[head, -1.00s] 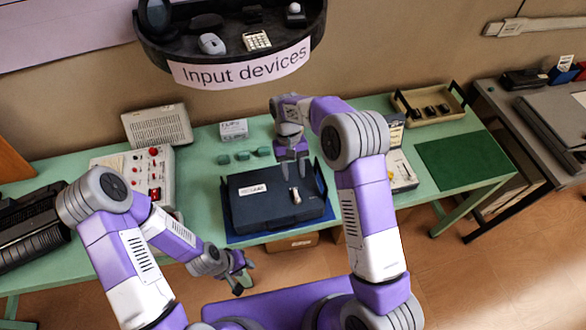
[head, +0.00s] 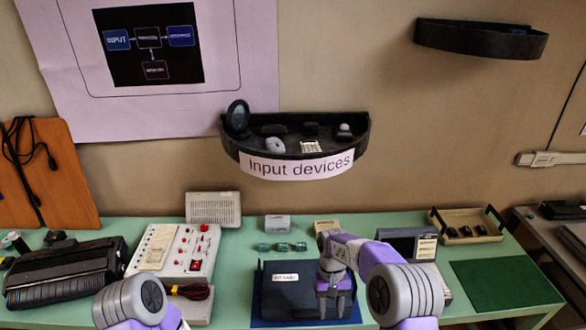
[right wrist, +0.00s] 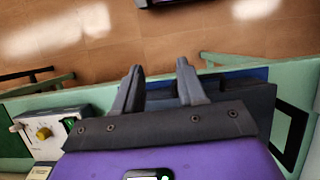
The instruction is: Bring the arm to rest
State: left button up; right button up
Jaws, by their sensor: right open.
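My right gripper (head: 334,306) is open and points down over the dark blue case (head: 277,300) on the green table (head: 232,290). The right wrist view also shows its two fingers (right wrist: 159,70) spread apart with nothing between them. The case and its blue mat show behind the fingers there, near the table's front edge. Whether the fingers touch the case, I cannot tell. Of my left arm only one upper joint shows at the bottom of the head view; its gripper is out of the picture.
A control box (head: 178,250) with red knobs and a black typewriter-like machine (head: 65,275) stand to the left. Small teal pieces (head: 282,246) lie behind the case. A tray (head: 466,227) and a green mat (head: 505,285) are at right. The "Input devices" shelf (head: 228,138) hangs above.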

jog(key=s+f+m+t+y+b, duration=0.15)
jog(key=s+f, duration=0.35)
jog(key=f, duration=0.5)
jog(key=s+f+t+y+b, duration=0.1)
jog(key=s+f+y+b, duration=0.1)
jog(key=s+f, duration=0.55)
pick_arm(q)
notch_tip(320, 180, down, 6)
jog(key=b, duration=0.2)
jog(key=shift+w+f+b, duration=0.2)
jog(key=shift+w+b, duration=0.05)
jog(key=shift+b, duration=0.15)
pick_arm(e)
jog(key=s+a+f+m+t, duration=0.1)
jog(key=s+f+t, duration=0.1)
jog(key=s+f, duration=0.3)
jog(key=s+y, duration=0.1)
jog(key=s, duration=0.2)
jog(key=shift+s+f+m, duration=0.15)
jog(key=shift+f+m, duration=0.2)
jog(key=shift+t, duration=0.25)
jog(key=shift+c, duration=0.3)
